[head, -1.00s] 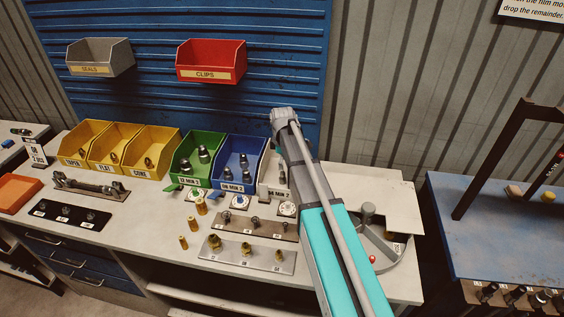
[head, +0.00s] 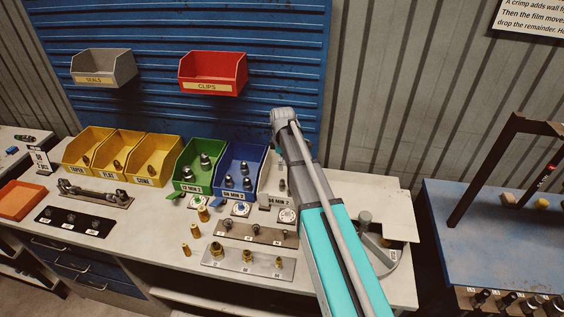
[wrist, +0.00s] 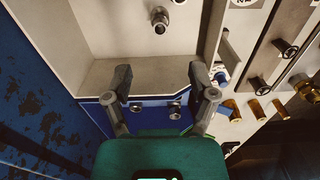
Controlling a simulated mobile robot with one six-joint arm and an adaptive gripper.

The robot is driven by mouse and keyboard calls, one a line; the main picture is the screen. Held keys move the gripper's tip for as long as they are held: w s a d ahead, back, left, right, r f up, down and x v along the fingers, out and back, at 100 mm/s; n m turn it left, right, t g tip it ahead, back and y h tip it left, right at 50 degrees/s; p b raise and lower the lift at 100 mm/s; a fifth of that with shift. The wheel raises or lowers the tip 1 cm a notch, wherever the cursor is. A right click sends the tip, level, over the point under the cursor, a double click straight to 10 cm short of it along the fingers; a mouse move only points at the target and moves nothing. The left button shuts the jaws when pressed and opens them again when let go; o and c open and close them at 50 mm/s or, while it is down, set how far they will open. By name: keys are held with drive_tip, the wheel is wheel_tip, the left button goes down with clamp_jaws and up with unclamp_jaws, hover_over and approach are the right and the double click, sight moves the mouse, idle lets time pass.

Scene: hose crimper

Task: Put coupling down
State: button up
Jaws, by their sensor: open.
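My gripper (wrist: 159,73) is open in the wrist view, its two fingers apart with nothing between them. It is over the white bin (wrist: 110,32). A grey metal coupling (wrist: 159,20) lies inside that bin, beyond the fingertips and apart from them. Part of another fitting shows at the top edge. My gripper is hidden there behind the arm's end.
The blue bin (head: 229,193) and green bin (head: 184,187), both holding couplings, stand left of the white bin. Yellow bins (head: 152,181) stand farther left. Brass fittings and a fitting plate (head: 232,265) lie in front. Red (head: 213,86) and grey bins hang on the blue back panel.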

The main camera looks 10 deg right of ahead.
idle(0.3)
drive_tip(key=s+m, duration=1.3)
drive_tip(key=s, duration=1.2)
drive_tip(key=shift+a+m, duration=0.3)
drive_tip(key=shift+a, duration=0.1)
